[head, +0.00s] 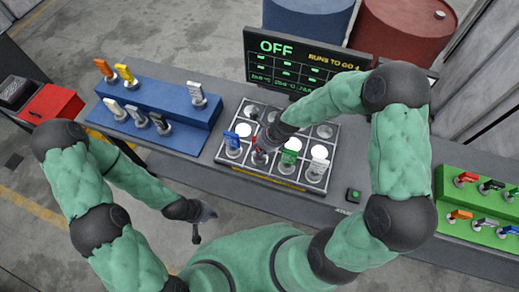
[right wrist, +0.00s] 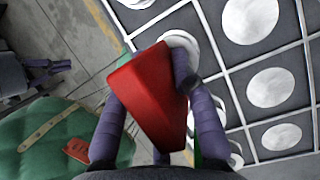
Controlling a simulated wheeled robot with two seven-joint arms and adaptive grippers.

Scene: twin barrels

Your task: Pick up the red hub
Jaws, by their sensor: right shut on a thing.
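The red hub (right wrist: 148,95) fills the middle of the right wrist view, between the two purple fingers of my right gripper (right wrist: 160,100). The gripper is shut on its red top. In the head view my right gripper (head: 262,147) is over the front row of the gridded tray (head: 222,150), between the blue and green hubs. Only a sliver of red shows there, so I cannot tell whether the hub's base touches the tray. My left gripper (head: 201,222) is empty, low in front of the bench, with its fingers apart.
Blue (head: 232,142), green (head: 288,159) and white (head: 318,168) hubs stand close beside in the tray. A blue stepped rack (head: 180,137) is left, a green rack (head: 448,185) right. A display reading OFF (head: 290,62) stands behind. A green button (head: 353,195) is right of the tray.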

